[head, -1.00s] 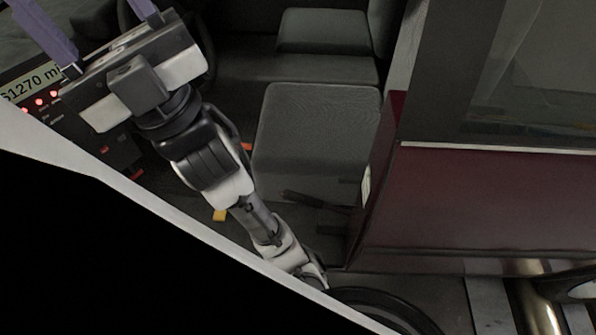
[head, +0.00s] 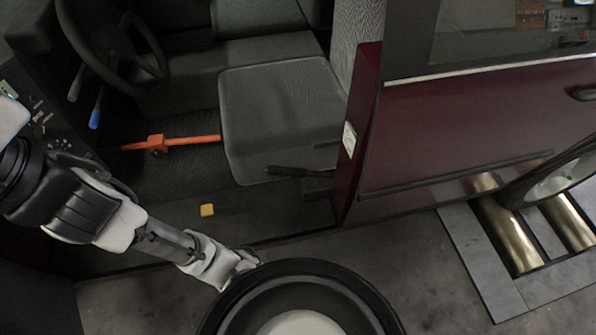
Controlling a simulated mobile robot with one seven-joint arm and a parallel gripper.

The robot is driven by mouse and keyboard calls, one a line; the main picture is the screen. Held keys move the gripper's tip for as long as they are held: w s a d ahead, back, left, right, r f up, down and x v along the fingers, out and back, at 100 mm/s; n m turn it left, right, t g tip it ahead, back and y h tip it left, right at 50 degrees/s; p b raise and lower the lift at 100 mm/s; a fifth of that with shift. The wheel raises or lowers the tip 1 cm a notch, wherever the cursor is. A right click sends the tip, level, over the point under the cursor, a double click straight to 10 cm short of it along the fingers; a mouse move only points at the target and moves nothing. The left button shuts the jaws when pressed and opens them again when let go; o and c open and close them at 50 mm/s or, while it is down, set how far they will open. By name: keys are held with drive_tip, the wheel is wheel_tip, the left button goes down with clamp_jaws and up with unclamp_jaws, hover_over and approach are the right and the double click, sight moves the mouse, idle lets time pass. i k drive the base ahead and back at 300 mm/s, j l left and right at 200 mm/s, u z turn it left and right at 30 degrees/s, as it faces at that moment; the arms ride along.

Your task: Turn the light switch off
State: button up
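No part can be clearly told as the light switch. The dark control panel (head: 48,128) with small pale markings is at the left, partly covered by my arm. Near the steering wheel (head: 112,48) are a grey-tipped stalk (head: 75,86) and a blue-tipped stalk (head: 96,112); I cannot tell whether either is the switch. My arm reaches from the lower middle to the left edge, in front of the panel's lower part.
The grey seat (head: 283,115) is in the cab, with an orange bar (head: 180,141) left of it. A small yellow block (head: 207,210) lies on the cab floor. A black tyre (head: 300,280) and metallic rollers (head: 510,235) are below.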

sight(38, 132)
drive_tip(key=u, duration=1.55)
